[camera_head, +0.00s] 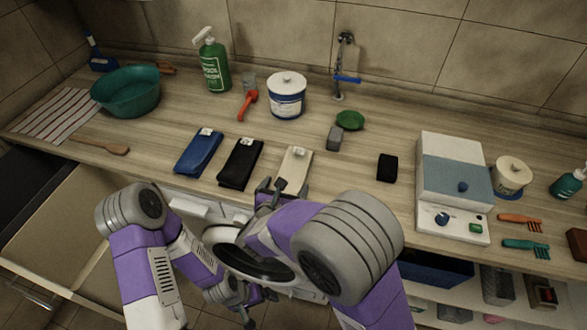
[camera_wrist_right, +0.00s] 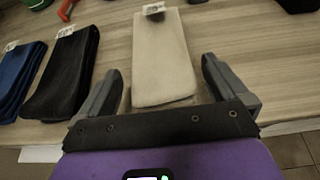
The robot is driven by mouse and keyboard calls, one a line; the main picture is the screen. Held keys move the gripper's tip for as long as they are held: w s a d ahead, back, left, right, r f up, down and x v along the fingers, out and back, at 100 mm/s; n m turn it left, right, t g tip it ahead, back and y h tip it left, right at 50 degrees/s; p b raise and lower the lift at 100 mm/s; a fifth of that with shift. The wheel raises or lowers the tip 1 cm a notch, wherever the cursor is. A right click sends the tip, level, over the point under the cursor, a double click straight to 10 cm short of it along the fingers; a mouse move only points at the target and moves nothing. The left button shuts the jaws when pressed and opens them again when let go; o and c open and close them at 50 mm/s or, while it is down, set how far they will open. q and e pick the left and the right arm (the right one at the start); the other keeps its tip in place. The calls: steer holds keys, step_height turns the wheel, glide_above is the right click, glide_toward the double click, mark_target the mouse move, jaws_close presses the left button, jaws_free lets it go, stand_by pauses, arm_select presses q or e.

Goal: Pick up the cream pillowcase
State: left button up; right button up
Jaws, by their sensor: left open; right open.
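The cream pillowcase (camera_head: 295,165) lies folded flat near the counter's front edge, with a white tag at its far end. It also shows in the right wrist view (camera_wrist_right: 163,50). My right gripper (camera_wrist_right: 161,68) is open and empty, with one finger on each side of the pillowcase's near end; I cannot tell whether they touch it. In the head view the right gripper (camera_head: 281,187) covers the near end. My left gripper (camera_head: 247,308) is open, low in front of the counter, partly hidden by my arms.
A black folded cloth (camera_head: 240,164) and a blue one (camera_head: 199,153) lie left of the pillowcase. A grey block (camera_head: 335,138), green dish (camera_head: 350,120) and white tub (camera_head: 286,97) stand behind. A black block (camera_head: 387,167) and white device (camera_head: 452,190) are right.

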mark_target(289, 181)
steer(key=x, duration=0.2)
steer(key=b+x, duration=0.1)
steer(key=x, duration=0.1)
steer(key=shift+f, duration=0.4)
steer(key=shift+w+d+f, duration=0.1)
steer(key=shift+w, duration=0.25)
steer(key=c, duration=0.9)
